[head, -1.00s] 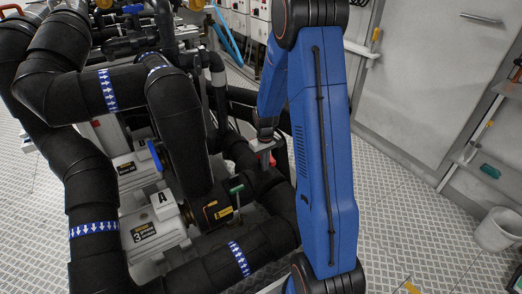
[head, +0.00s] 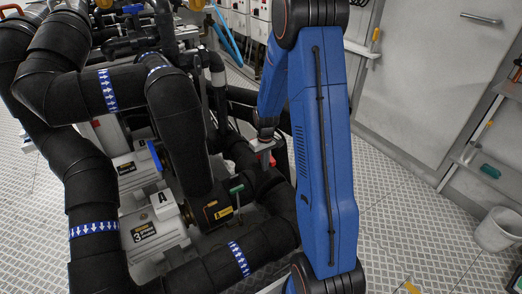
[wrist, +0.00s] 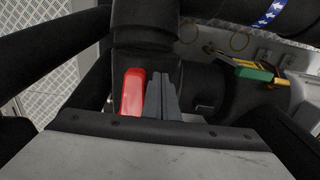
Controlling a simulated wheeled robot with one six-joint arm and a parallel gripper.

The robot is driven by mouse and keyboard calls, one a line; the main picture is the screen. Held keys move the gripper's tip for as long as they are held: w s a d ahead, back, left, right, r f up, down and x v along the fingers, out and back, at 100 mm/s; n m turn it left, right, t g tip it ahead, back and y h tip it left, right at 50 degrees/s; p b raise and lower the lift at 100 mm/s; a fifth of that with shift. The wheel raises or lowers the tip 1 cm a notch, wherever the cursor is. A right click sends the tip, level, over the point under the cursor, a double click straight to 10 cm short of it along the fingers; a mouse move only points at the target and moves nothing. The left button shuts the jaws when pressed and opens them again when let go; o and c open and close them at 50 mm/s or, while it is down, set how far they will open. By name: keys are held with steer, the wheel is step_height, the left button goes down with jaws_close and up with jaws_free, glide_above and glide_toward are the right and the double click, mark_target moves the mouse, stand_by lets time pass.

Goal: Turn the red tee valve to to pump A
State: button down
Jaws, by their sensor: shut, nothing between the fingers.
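The red valve handle (wrist: 132,92) stands upright on black pipework in the wrist view. My gripper (wrist: 163,88) is shut and empty, its grey fingers close to the right side of the red handle. I cannot tell whether they touch it. In the head view a small part of the red handle (head: 272,160) shows just below my gripper (head: 262,146), beside my blue arm. The valve body under the handle is mostly hidden.
A green handle (head: 237,189) is close by on the left; it also shows in the wrist view (wrist: 254,74). A blue handle (head: 154,155) is farther left. Thick black pipes (head: 180,130) crowd the left side. A white bin (head: 497,230) stands right, with open floor before it.

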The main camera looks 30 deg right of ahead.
steer(key=shift+d, duration=0.15)
steer(key=shift+s+d, duration=0.15)
steer(key=shift+d, duration=0.3)
steer(key=shift+s+d, duration=0.1)
steer(key=shift+d, duration=0.4)
stand_by(0.3)
